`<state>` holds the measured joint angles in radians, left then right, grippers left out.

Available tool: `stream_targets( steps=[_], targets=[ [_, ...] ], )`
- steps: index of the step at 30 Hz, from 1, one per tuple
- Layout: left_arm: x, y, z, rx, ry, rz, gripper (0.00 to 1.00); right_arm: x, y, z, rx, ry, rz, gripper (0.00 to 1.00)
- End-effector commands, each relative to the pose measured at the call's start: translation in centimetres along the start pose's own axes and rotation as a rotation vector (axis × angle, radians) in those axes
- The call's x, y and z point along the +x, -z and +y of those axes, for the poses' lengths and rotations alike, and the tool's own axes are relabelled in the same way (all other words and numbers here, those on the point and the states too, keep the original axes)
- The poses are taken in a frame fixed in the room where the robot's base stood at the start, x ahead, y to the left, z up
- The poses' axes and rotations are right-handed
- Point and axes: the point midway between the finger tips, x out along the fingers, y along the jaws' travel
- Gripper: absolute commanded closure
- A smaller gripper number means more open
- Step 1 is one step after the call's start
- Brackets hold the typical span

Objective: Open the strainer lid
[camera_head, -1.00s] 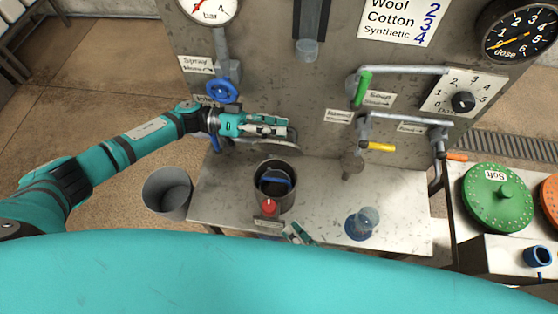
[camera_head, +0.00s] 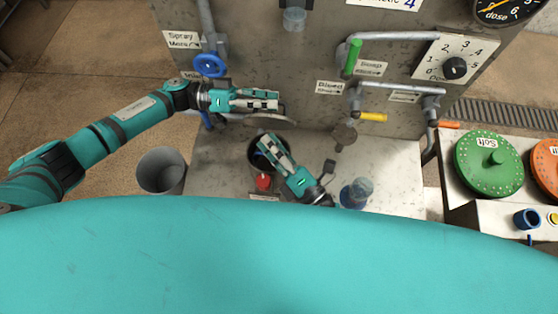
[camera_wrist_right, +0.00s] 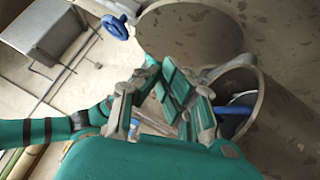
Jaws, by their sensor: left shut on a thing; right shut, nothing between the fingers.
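The strainer (camera_head: 284,160) is a dark cylindrical pot on the metal bench, with a red knob (camera_head: 264,182) at its front and something blue inside. Its round grey lid (camera_head: 285,116) stands raised behind the opening, partly hidden by my left gripper (camera_head: 278,99), which is shut on it. My right gripper (camera_head: 265,140) is shut and empty, and in the head view its fingers overlap the strainer's mouth. In the right wrist view the lid's broad face (camera_wrist_right: 190,30) shows beside the open strainer (camera_wrist_right: 262,125). The two grippers overlap there and are hard to separate.
A grey bucket (camera_head: 162,172) stands left of the bench (camera_head: 220,180). A blue-based clear cup (camera_head: 356,193) is on the bench at right. A blue handwheel (camera_head: 210,65) and pipes with green (camera_head: 353,57) and yellow (camera_head: 373,117) handles are on the back panel.

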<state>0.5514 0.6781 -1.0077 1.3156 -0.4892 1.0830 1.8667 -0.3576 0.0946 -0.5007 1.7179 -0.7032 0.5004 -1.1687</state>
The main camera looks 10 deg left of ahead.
Motion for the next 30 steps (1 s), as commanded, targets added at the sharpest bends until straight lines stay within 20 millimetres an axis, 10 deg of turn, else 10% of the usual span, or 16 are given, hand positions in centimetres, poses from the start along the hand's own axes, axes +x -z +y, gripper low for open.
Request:
stream_targets(
  steps=[28, 30],
  targets=[
    [-0.1, -0.7, 0.0, -0.006, 0.000, -0.011, 1.00, 2.4, -2.5, 0.3, -0.001, -0.005, -0.004, 1.00],
    [-0.1, -0.7, 0.0, -0.007, -0.001, -0.011, 0.83, 2.4, -2.6, 0.4, -0.002, -0.007, -0.006, 1.00]
  ],
)
